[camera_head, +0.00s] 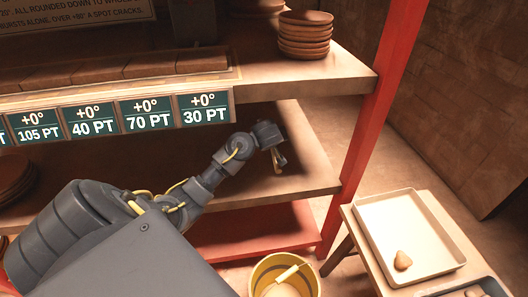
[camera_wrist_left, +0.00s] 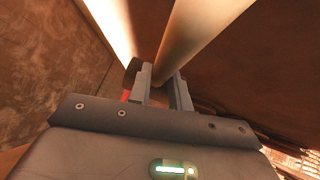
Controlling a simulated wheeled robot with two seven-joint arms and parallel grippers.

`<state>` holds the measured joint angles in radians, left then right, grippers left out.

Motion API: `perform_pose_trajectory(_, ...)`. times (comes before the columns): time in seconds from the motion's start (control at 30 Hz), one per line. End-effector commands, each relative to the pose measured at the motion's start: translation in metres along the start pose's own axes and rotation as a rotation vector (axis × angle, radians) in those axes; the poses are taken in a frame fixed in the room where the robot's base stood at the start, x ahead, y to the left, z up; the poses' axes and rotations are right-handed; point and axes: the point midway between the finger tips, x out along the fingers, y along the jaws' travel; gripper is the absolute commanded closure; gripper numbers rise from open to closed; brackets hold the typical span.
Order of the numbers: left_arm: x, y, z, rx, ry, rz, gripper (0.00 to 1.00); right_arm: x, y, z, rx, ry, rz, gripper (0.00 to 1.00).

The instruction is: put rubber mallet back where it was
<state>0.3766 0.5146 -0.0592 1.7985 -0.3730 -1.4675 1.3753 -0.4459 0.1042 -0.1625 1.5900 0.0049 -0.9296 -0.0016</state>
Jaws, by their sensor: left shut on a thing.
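My left gripper (camera_head: 280,160) reaches over the middle shelf from the left. In the left wrist view, its two fingers (camera_wrist_left: 160,85) are shut on a smooth tan bar (camera_wrist_left: 205,38), which looks like the rubber mallet's wooden handle. A small dark piece (camera_wrist_left: 131,72) shows behind the left finger; I cannot tell whether it is the mallet's head. In the head view the held thing is mostly hidden by the gripper. I cannot tell whether it touches the shelf. My right gripper is not in view.
The middle shelf (camera_head: 308,175) is bare around the gripper. The upper shelf (camera_head: 300,72) carries stacked brown dishes (camera_head: 304,35) and price tags (camera_head: 145,112). A red post (camera_head: 372,105) stands right. Below are a yellow bucket (camera_head: 262,272) and a pale tray (camera_head: 425,262).

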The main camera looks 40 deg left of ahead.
Motion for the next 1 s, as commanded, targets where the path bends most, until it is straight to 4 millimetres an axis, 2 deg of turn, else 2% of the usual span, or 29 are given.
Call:
perform_pose_trajectory(0.1, 0.004, -0.010, -0.016, 0.004, 0.008, -0.053, 1.00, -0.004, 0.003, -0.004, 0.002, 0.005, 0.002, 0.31)
perform_pose_trajectory(0.27, 0.005, -0.014, -0.021, 0.006, 0.009, -0.073, 1.00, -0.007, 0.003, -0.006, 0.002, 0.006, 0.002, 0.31)
perform_pose_trajectory(0.37, 0.012, -0.017, -0.014, 0.010, 0.009, -0.074, 1.00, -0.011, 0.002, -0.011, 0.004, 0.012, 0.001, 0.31)
perform_pose_trajectory(0.6, 0.039, -0.027, 0.014, 0.008, 0.010, -0.074, 1.00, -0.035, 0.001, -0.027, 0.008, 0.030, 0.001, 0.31)
perform_pose_trajectory(0.87, 0.046, -0.029, 0.021, 0.006, 0.009, -0.071, 1.00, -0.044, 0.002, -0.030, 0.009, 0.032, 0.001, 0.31)
perform_pose_trajectory(1.0, 0.060, -0.035, 0.035, 0.008, 0.010, -0.073, 1.00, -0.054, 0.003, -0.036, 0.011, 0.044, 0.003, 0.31)
